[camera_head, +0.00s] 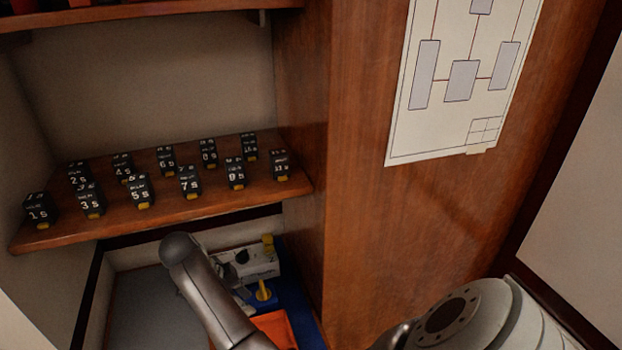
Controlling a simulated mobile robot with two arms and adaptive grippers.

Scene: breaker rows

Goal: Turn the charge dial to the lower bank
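A pale panel box (262,262) stands low in the recess under the breaker shelf. A small dark round knob (242,257) on its face may be the charge dial; its pointer and markings are too small to read. My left gripper is not in view.
Several black numbered breakers (190,182) stand in two rows on the wooden shelf (215,200) above. Below are a yellow stand (264,291), an orange item (278,328) and a blue surface (291,291). A wooden side panel (370,230) with a diagram sheet (440,125) rises at right.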

